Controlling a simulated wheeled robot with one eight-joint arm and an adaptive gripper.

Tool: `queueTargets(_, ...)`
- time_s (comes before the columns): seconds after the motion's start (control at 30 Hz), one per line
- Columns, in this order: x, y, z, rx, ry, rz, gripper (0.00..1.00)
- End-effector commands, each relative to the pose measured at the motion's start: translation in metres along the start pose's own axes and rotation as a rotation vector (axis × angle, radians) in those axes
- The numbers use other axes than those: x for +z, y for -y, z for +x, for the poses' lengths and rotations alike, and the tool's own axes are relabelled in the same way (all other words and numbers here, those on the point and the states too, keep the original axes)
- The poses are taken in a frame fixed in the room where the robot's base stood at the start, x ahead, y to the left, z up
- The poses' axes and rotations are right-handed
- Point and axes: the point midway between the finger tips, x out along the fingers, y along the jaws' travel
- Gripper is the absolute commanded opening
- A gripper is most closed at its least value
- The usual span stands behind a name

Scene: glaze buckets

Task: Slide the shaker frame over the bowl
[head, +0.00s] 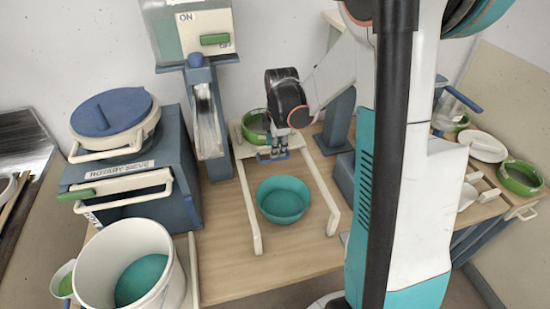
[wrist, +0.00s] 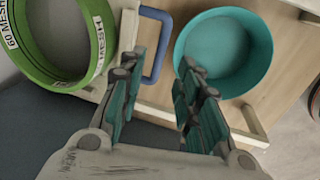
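The shaker frame (head: 240,150) is a cream carriage at the back end of two cream rails, with a green-rimmed sieve on it. Its blue handle (head: 264,157) faces the front and also shows in the wrist view (wrist: 166,40). The teal bowl (head: 283,207) sits on the wooden table between the rails, in front of the frame and apart from it; it also shows in the wrist view (wrist: 222,52). My gripper (head: 279,153) is at the handle. In the wrist view my fingers (wrist: 162,68) are apart, with the handle between them; contact is not clear.
The cream rails (head: 250,215) flank the bowl. A blue rotary sieve box (head: 150,195) and a white bucket (head: 125,265) stand at left. A dispenser (head: 205,110) stands behind. Another green sieve (head: 520,178) and white parts lie at right. The table in front of the bowl is clear.

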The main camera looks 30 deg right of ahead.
Motion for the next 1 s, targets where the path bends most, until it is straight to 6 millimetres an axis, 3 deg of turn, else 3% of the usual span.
queueTargets(0.1, 0.0, 0.0, 0.025, 0.0, 0.0, 0.0, 0.31)
queueTargets(0.3, 0.0, 0.0, 0.049, 0.0, 0.0, 0.001, 0.31)
queueTargets(0.73, 0.0, 0.0, 0.057, 0.0, 0.0, 0.001, 0.31)
queueTargets(0.9, 0.0, 0.0, 0.057, 0.0, 0.0, 0.001, 0.0)
queueTargets(1.0, 0.0, 0.0, 0.057, 0.0, 0.0, 0.001, 0.0)
